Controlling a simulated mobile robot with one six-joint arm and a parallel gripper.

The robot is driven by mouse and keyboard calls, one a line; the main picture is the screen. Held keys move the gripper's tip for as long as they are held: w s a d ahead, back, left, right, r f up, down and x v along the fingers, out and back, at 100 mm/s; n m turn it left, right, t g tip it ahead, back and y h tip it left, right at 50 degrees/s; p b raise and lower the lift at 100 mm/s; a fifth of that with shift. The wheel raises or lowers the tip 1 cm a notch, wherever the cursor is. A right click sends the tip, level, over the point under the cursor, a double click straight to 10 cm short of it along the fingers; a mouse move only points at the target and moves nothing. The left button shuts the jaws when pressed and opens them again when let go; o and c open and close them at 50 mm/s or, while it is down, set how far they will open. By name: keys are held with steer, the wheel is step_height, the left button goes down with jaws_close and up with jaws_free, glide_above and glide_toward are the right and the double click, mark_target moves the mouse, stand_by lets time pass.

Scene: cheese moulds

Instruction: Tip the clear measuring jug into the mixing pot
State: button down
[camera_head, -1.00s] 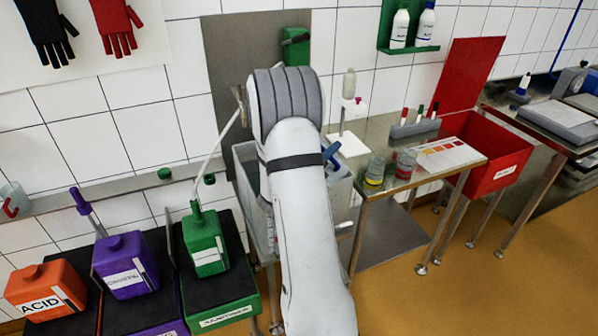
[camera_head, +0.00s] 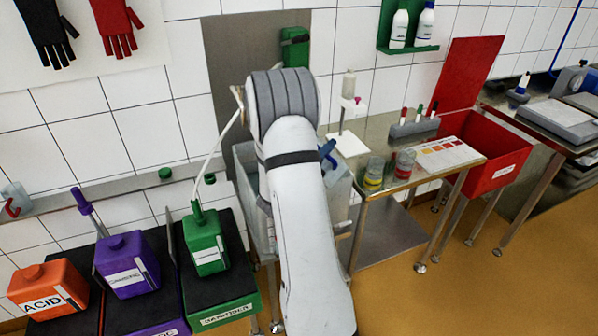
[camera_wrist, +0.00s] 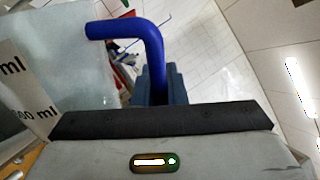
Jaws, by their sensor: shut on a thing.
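The clear measuring jug (camera_wrist: 82,78) fills the left of the wrist view, with a white label marked in ml. Its blue handle (camera_wrist: 155,50) reaches into my gripper (camera_wrist: 158,85), which is shut on it. In the head view the blue handle (camera_head: 327,151) and a pale part of the jug (camera_head: 337,176) show just right of my arm. The jug looks tilted there; my arm hides the rest and the gripper. I cannot make out the mixing pot for sure. A pale, clear-walled tub (camera_head: 246,180) stands partly behind my arm.
A steel table (camera_head: 378,133) at right holds small jars (camera_head: 374,172), a pen rack (camera_head: 415,128) and a colour chart (camera_head: 447,154). A red bin (camera_head: 498,170) stands beyond.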

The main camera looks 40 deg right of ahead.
steer(key=shift+w+a+r+n+p, duration=0.15)
steer(key=shift+w+n+p, duration=0.2)
steer(key=shift+n, duration=0.25)
steer(key=shift+w+a+f+n+t+p, duration=0.15)
steer(key=shift+w+f+n+t+p, duration=0.1)
steer(key=shift+w+f+n+t, duration=0.3)
steer(key=shift+w+a+f+n+t+p, duration=0.1)
steer(key=shift+w+f+n+t+p, duration=0.2)
steer(key=shift+n, duration=0.45)
steer(key=shift+w+r+p, duration=0.25)
steer(key=shift+r+p, duration=0.1)
steer(key=shift+w+a+r+n+t+p, duration=0.15)
steer(key=shift+w+r+n+t+p, duration=0.15)
steer(key=shift+n+p, duration=0.3)
steer(key=shift+w+a+r+n+t+p, duration=0.15)
steer(key=shift+w+r+n+t+p, duration=0.1)
steer(key=shift+w+n+p, duration=0.3)
steer(key=shift+w+a+r+n+t+y+p, duration=0.15)
steer(key=shift+w+r+n+t+p, duration=0.2)
steer(key=shift+n+p, duration=0.35)
steer(key=shift+w+a+r+n+t+y+p, duration=0.15)
steer(key=shift+w+n+t+p, duration=0.2)
steer(key=shift+w+n+p, duration=0.25)
steer(key=shift+w+a+r+n+t+p, duration=0.15)
steer(key=shift+w+n+t+p, duration=0.15)
steer(key=shift+w+n+p, duration=0.3)
steer(key=shift+w+a+r+n+t+p, duration=0.15)
steer(key=shift+w+n+t+p, duration=0.2)
steer(key=shift+n, duration=0.4)
